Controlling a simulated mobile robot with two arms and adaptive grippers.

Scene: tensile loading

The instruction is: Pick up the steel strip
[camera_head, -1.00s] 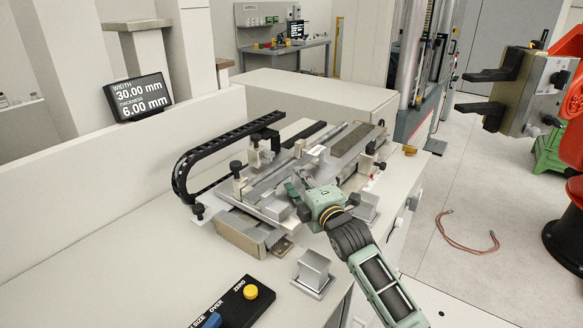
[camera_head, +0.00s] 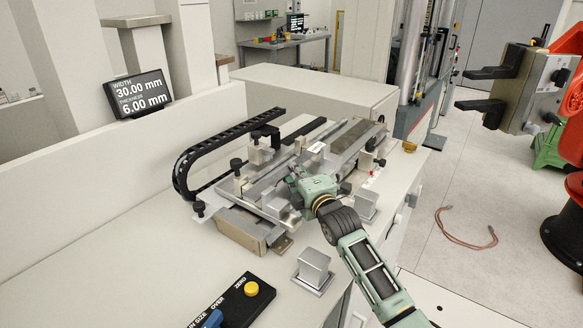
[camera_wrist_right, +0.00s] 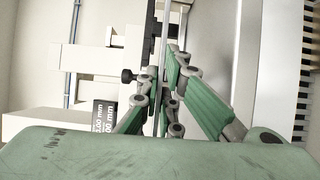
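My right gripper (camera_head: 294,183) is at the front side of the measuring fixture (camera_head: 268,212) on the bench, low over its metal bars. In the right wrist view my right gripper's fingers (camera_wrist_right: 163,85) stand on either side of a thin, light metal edge (camera_wrist_right: 163,45), which looks like the steel strip seen edge-on. The gap between fingers and strip is too small to judge, so I cannot tell whether they grip it. In the head view the strip is hard to separate from the fixture's other grey bars. My left gripper is not in view.
A black cable chain (camera_head: 215,144) arches along the fixture's left. A metal block (camera_head: 313,268) and a button box (camera_head: 237,303) stand in front. A display (camera_head: 138,95) reads 30.00 mm and 6.00 mm. A grey clamp unit (camera_head: 530,88) on a red arm is at right.

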